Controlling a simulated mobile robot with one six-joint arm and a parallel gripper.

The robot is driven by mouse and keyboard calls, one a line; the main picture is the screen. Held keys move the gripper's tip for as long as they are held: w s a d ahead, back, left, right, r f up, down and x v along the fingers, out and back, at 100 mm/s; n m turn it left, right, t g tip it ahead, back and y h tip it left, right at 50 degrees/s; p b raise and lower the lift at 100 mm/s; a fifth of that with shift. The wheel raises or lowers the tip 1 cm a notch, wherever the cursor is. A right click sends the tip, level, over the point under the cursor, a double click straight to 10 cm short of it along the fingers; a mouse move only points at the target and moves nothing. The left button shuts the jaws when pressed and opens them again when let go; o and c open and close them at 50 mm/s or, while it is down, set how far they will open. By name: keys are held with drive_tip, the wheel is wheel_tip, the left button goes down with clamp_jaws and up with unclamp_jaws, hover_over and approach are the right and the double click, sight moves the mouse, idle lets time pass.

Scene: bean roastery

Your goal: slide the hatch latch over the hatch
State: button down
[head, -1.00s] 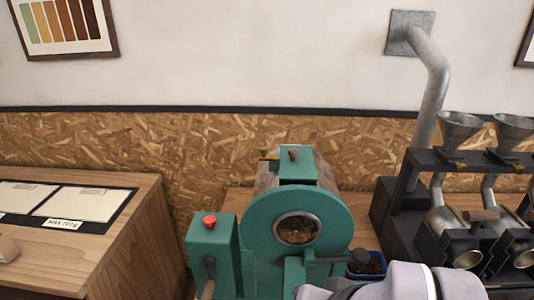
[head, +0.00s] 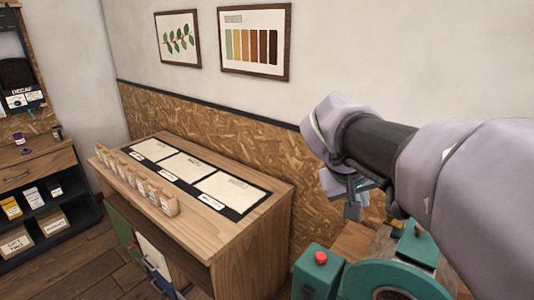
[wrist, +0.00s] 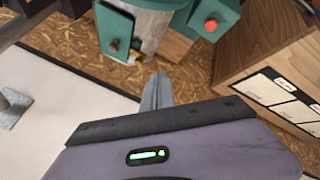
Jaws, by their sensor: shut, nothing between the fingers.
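The green roaster (head: 395,280) stands at the bottom right of the head view, partly covered by my arm. Its top hatch (head: 418,248) carries a small brown knob; in the wrist view a green plate with a brown knob (wrist: 113,46) shows at the top, upside down. My gripper (head: 353,208) is shut and empty, raised in the air above and behind the roaster's left part. In the wrist view its fingertips (wrist: 157,80) point toward the roaster, apart from it.
A red button (head: 320,257) sits on the roaster's control box. A wooden counter (head: 255,215) with paper sheets and a row of small wooden blocks stands left of it. Chipboard wall panelling (head: 230,125) runs close behind. Shelves (head: 40,205) stand at the far left.

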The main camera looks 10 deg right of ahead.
drive_tip(key=shift+f, duration=0.1)
drive_tip(key=b, duration=0.3)
approach(393, 223)
drive_tip(key=w+a+f, duration=0.3)
drive_tip(key=w+f, duration=0.1)
drive_tip(key=d, duration=0.3)
drive_tip(key=shift+s+d+p, duration=0.15)
drive_tip(key=shift+d+p, duration=0.15)
drive_tip(key=shift+d, duration=0.05)
drive_tip(key=shift+s+d, duration=1)
drive_tip(key=shift+s, duration=0.15)
drive_tip(key=shift+w+a, duration=0.1)
drive_tip(key=shift+a, duration=0.05)
